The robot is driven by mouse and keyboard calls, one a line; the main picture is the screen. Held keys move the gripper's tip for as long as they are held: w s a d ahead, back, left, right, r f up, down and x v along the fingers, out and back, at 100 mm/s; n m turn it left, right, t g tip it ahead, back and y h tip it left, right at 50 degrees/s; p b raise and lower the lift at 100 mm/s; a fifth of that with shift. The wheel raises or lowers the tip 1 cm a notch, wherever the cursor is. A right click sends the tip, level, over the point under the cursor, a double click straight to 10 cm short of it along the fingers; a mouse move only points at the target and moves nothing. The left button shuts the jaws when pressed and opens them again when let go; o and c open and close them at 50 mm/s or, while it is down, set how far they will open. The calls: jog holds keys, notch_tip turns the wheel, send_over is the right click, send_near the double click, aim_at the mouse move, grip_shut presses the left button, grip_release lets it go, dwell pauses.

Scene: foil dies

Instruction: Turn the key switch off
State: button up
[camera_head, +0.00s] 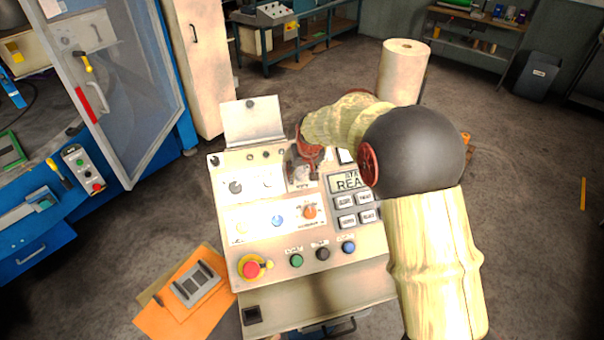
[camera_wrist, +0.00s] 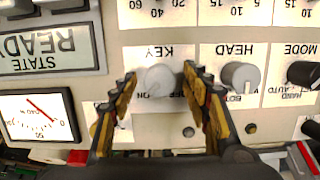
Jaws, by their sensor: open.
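The key switch (camera_wrist: 160,80) is a pale grey round knob under the upside-down word KEY on the panel in the wrist view. Small lettering beside it is partly covered, and I cannot read its setting. My gripper (camera_wrist: 159,86) is open, with one dark, yellow-sided finger on each side of the knob. The right fingertip is close to the knob; I cannot tell whether it touches. In the head view my gripper (camera_head: 304,168) is over the upper right part of the control panel (camera_head: 228,212) and hides the key switch.
A HEAD knob (camera_wrist: 240,76) and a MODE knob (camera_wrist: 302,75) sit right of the key switch in the wrist view. A READY display (camera_wrist: 48,50) and a dial gauge (camera_wrist: 38,115) are at left. A red emergency button (camera_head: 251,268) is at the panel's lower left in the head view.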

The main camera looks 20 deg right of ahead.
jog(key=shift+w+f, duration=0.1)
jog(key=shift+f, duration=0.15)
jog(key=shift+c, duration=0.4)
jog(key=c, duration=1.1)
